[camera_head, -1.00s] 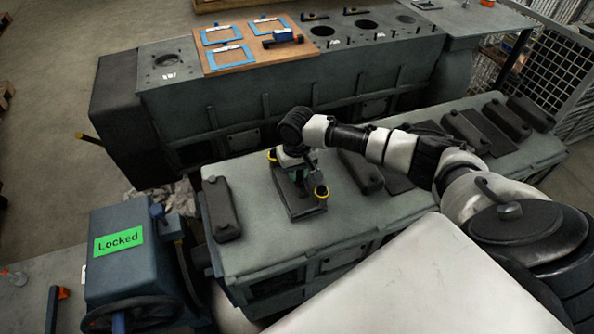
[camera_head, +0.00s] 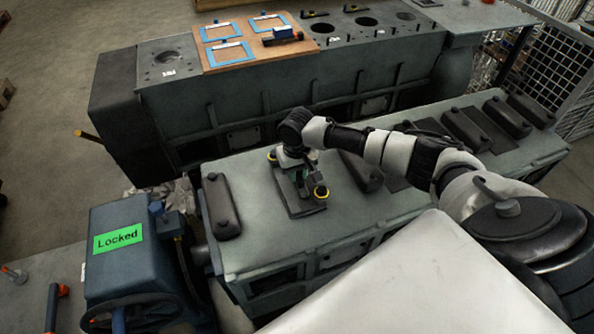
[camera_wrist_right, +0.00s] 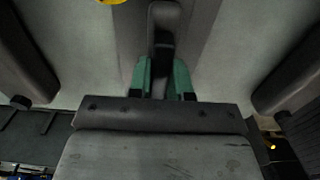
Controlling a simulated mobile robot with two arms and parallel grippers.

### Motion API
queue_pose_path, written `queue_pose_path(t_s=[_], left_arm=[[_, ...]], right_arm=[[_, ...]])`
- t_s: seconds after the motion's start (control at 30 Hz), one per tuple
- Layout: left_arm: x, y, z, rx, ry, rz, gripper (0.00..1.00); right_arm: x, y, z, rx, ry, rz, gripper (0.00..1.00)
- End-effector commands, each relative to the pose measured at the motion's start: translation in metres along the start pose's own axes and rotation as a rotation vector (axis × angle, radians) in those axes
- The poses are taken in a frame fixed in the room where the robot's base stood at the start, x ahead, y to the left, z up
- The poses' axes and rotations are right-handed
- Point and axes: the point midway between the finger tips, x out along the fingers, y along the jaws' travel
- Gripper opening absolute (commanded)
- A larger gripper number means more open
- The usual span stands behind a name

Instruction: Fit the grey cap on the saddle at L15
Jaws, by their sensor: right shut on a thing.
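My right gripper (camera_head: 299,178) points down over a dark flat seat on the near engine block. In the right wrist view its green fingertips (camera_wrist_right: 164,76) are closed around a dark grey piece (camera_wrist_right: 163,22), which I take for the grey cap's upper part. How the cap sits is mostly hidden by the gripper in the head view. The dark seat (camera_head: 308,209), likely the saddle, has a yellow-ringed post (camera_head: 321,192) at its near right and another (camera_head: 272,156) at its far left. I cannot read an L15 label. My left gripper is out of view.
Dark elongated covers with knobs lie along the block's top (camera_head: 262,228), one at the left (camera_head: 223,207) and several to the right. A blue machine (camera_head: 122,262) with a green "Locked" sign stands at the left. A wooden board (camera_head: 245,61) lies on the far block.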

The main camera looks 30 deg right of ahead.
Motion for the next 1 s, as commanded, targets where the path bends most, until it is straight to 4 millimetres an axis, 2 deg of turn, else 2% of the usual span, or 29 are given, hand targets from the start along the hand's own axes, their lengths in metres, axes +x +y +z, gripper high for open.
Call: queue_pose_path(t_s=[0.37,0.4,0.57,0.83,1.0], left_arm=[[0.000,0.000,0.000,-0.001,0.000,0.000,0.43],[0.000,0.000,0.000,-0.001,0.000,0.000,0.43],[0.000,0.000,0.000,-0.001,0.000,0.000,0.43],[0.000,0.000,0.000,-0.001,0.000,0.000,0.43],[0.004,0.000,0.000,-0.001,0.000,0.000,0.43]], right_arm=[[-0.003,-0.001,-0.002,0.000,0.004,-0.002,0.00],[-0.003,0.000,-0.002,0.001,0.004,-0.002,0.25],[-0.002,0.000,-0.001,0.000,0.003,-0.001,0.49],[0.001,0.000,0.001,0.000,-0.003,0.001,0.49],[-0.016,0.000,-0.001,0.000,0.002,-0.002,0.49]])
